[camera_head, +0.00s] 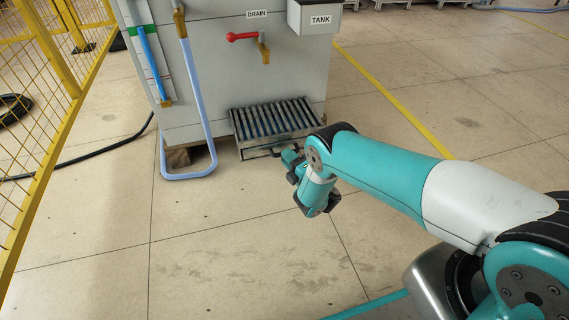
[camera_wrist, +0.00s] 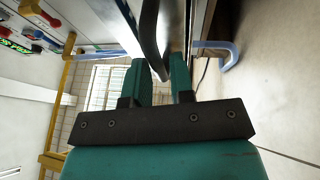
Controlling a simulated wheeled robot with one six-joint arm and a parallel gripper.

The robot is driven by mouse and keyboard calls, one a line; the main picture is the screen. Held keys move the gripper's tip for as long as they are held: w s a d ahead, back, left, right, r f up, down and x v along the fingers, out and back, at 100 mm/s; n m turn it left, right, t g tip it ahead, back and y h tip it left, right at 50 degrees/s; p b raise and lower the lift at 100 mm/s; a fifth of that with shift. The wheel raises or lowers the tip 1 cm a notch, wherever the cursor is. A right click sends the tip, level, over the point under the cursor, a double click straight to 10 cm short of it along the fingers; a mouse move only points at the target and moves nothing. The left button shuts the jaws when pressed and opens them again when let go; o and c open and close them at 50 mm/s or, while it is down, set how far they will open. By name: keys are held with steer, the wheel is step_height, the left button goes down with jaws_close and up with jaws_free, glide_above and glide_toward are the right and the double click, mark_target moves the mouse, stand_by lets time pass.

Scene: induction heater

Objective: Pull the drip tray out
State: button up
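The drip tray (camera_head: 240,128) is a dark metal tray with a slatted grille, low at the front of the grey machine, below the drain tap. Its thin handle (camera_head: 258,154) shows at the front edge, partly hidden by my gripper (camera_head: 286,158). In the wrist view, a dark curved bar, seemingly the handle (camera_wrist: 150,35), runs between the two teal fingers of my gripper (camera_wrist: 160,65). The fingers are apart, with a gap beside the bar on the right. I cannot tell whether the left finger touches it.
The grey machine (camera_head: 210,75) carries a red-handled drain valve (camera_head: 244,37) and a tank box (camera_head: 315,18). A blue pipe (camera_head: 196,90) bends down left of the tray. A yellow mesh fence (camera_head: 45,90) stands at left. The floor in front of the tray is clear.

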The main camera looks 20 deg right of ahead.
steer(key=shift+w+a+b, duration=0.25)
steer(key=shift+w+b, duration=0.3)
steer(key=shift+b, duration=0.15)
steer(key=shift+w+a+r, duration=0.1)
steer(key=shift+w+r, duration=0.1)
